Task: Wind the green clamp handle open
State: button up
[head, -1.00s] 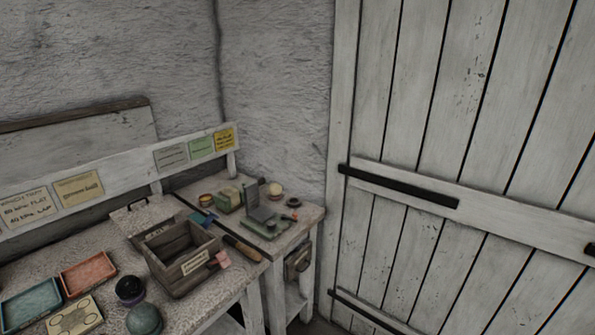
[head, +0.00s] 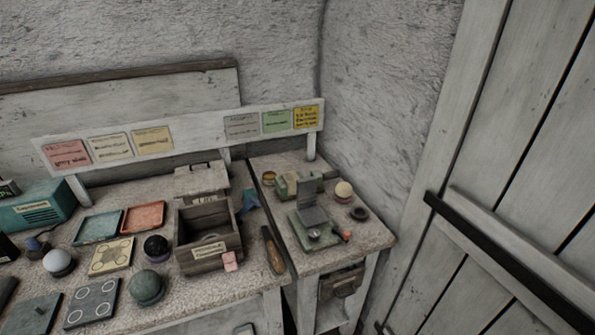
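On the small bench at right stands a clamp-like device with a green base (head: 297,236) and a grey upright plate (head: 312,205). A small round piece (head: 314,234) sits on the base, and an orange-tipped knob (head: 347,236) shows at its right edge. Behind it is a green block-like thing (head: 287,186). At this size I cannot tell which part is the green clamp handle or how far it is wound. My gripper is outside the view.
On the larger bench stand an open wooden box (head: 206,257), a brown-handled tool (head: 273,252), a red tray (head: 144,216), a teal tray (head: 98,227) and a green sphere (head: 146,287). A dark ring (head: 359,213) lies right of the device. A plank door (head: 520,140) stands at right.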

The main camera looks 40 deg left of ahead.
aim_at(333, 174)
jog(key=u, duration=1)
jog(key=i, duration=0.9)
jog(key=u, duration=1.15)
jog(key=i, duration=0.2)
jog(key=u, duration=0.15)
